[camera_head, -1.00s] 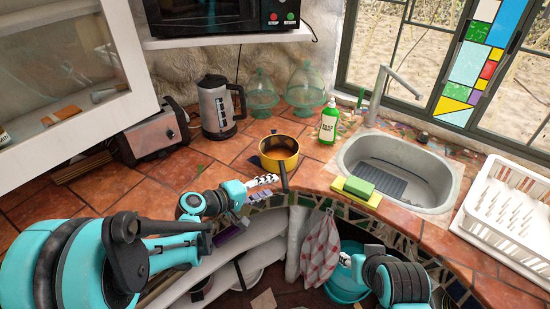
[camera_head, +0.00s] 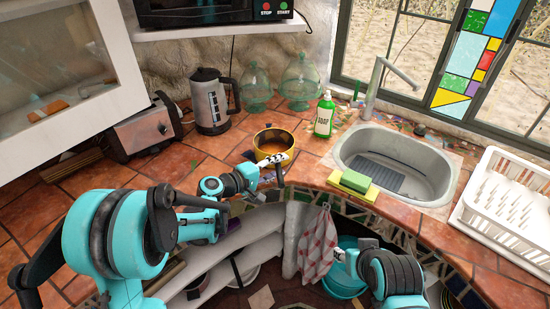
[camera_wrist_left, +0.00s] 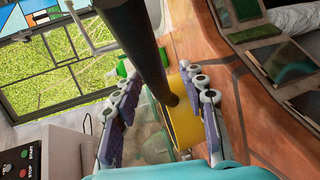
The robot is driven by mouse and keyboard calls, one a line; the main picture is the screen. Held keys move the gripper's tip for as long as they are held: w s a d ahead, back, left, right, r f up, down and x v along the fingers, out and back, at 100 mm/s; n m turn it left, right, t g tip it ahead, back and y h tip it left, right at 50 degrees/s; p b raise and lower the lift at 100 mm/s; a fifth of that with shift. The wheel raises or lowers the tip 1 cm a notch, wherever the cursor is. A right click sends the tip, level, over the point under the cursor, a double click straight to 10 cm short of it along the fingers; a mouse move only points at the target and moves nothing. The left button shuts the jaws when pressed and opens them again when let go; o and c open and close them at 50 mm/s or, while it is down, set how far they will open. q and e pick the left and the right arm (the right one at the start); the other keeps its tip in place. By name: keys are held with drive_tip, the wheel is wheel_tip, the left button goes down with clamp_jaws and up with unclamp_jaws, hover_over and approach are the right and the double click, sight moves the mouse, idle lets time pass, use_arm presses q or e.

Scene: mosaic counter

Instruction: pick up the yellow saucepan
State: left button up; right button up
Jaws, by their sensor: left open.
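The yellow saucepan (camera_head: 274,147) stands upright on the tiled counter (camera_head: 215,160), left of the sink. My left gripper (camera_head: 277,168) is at the pan's near side, low by the counter's front edge, and covers most of its dark handle in the head view. In the left wrist view my left gripper (camera_wrist_left: 160,85) is open, with the dark handle (camera_wrist_left: 140,45) running between its two fingers and the yellow pan wall (camera_wrist_left: 184,122) behind. I cannot tell whether either finger touches the handle. My right gripper (camera_head: 342,256) is low before the counter, its fingers barely visible.
A green soap bottle (camera_head: 324,115) and glass domes (camera_head: 300,82) stand behind the pan. A kettle (camera_head: 211,103) and toaster (camera_head: 147,130) are at the left. A white dish rack (camera_head: 505,205) is at the right.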

use_arm(q)
drive_tip(key=shift+r, duration=0.1)
clamp_jaws()
drive_tip(key=shift+r, duration=0.15)
drive_tip(key=shift+r+p, duration=0.25)
drive_tip(key=shift+p, duration=0.05)
drive_tip(key=r, duration=0.1)
drive_tip(key=r+p, duration=0.2)
drive_tip(key=r, duration=0.1)
drive_tip(key=shift+s+d, duration=0.2)
drive_tip(key=shift+d, duration=0.05)
drive_tip(key=s+d+r+p, duration=0.3)
drive_tip(key=s+d+r, duration=0.3)
drive_tip(key=d, duration=0.3)
drive_tip(key=shift+s+p, duration=0.3)
drive_tip(key=shift+r, duration=0.1)
